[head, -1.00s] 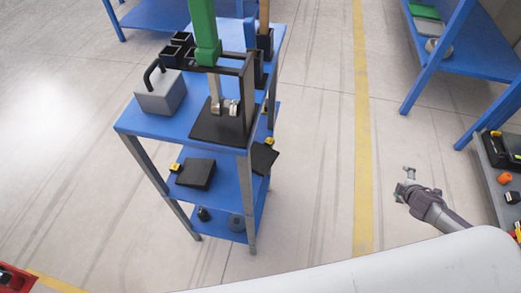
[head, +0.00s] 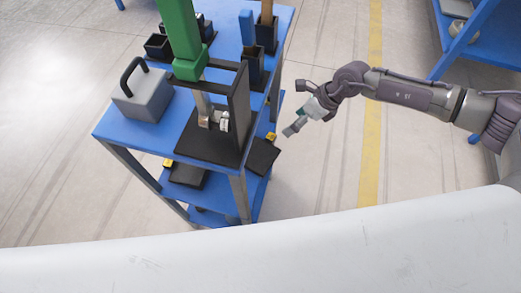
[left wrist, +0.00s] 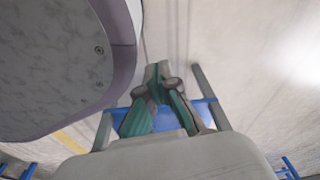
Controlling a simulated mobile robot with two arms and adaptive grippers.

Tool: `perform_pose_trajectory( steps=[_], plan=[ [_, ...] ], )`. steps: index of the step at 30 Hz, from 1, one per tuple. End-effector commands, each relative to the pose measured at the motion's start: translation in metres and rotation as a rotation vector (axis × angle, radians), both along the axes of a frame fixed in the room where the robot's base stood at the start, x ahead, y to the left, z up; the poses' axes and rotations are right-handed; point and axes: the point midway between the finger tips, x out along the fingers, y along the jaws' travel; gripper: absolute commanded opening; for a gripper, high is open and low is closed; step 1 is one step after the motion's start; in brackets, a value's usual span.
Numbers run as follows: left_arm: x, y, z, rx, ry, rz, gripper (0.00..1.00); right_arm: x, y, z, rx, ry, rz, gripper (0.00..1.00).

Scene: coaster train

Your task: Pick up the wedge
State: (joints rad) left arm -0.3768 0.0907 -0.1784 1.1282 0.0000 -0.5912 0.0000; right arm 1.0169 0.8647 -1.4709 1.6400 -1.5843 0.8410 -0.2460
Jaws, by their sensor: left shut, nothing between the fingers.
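A black wedge (head: 262,157) with a yellow part at its far end lies on the cart's middle shelf and sticks out past its right edge. A second black wedge (head: 188,176), with a yellow part beside it, sits farther left on that shelf, partly hidden by the top shelf. My right gripper (head: 291,129) is just right of the nearer wedge, apparently above it and not holding it. Its fingers are too small to judge. My left gripper (left wrist: 163,72) shows only in the left wrist view, its teal-padded fingers shut and empty.
The blue cart top (head: 125,135) carries a grey weight (head: 143,97) with a black handle, a black stand (head: 238,110) beneath a green column (head: 180,35), and black bins. A blue shelf stands at the upper right.

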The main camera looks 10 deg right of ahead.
Motion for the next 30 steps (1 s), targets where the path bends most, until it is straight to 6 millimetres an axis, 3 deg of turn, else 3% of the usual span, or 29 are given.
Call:
perform_pose_trajectory(
  steps=[3,9,14,24,30],
  plan=[
    [0.008,-0.001,0.004,-0.001,-0.007,0.001,0.00,0.002,0.015,-0.024,0.002,0.002,0.001,0.91],
    [0.018,-0.003,0.013,-0.001,-0.013,0.003,0.00,0.006,0.030,-0.050,0.003,0.002,-0.002,0.91],
    [0.022,-0.003,0.016,-0.002,-0.016,0.003,0.00,0.008,0.035,-0.058,0.005,0.000,-0.003,0.91],
    [0.043,-0.006,0.038,-0.004,-0.032,0.007,0.00,0.016,0.055,-0.098,0.005,0.002,-0.003,0.91],
    [0.046,-0.007,0.042,-0.004,-0.033,0.008,0.00,0.017,0.057,-0.102,0.005,0.002,-0.004,0.91]
  ],
)
